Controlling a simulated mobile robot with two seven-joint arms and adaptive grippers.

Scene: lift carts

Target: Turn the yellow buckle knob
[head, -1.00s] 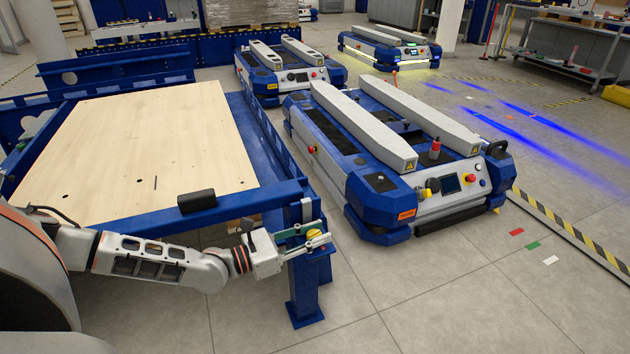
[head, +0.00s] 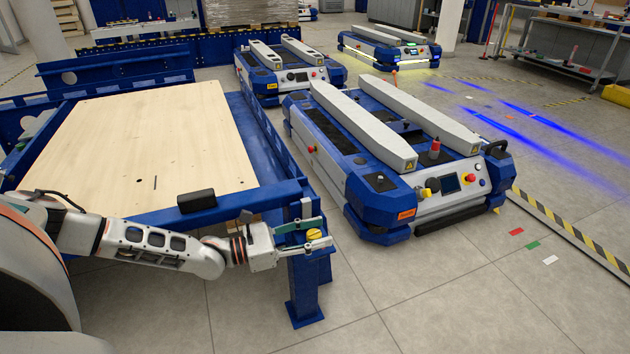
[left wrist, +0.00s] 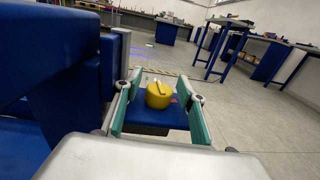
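The yellow buckle knob (head: 314,234) sits on top of a short blue post (head: 305,280) at the front corner of the blue frame. In the left wrist view the knob (left wrist: 159,95) stands between the two green-padded fingers of my left gripper (left wrist: 160,112). The fingers are apart, with a visible gap on each side of the knob. In the head view my left gripper (head: 305,235) reaches in from the left, level with the knob, one finger on either side. My right gripper is not in view.
The blue frame (head: 262,203) carries a light wooden board (head: 140,150). A black box (head: 197,201) lies on its front edge. A blue and white lift cart (head: 390,160) stands close on the right. Open grey floor (head: 430,300) lies in front.

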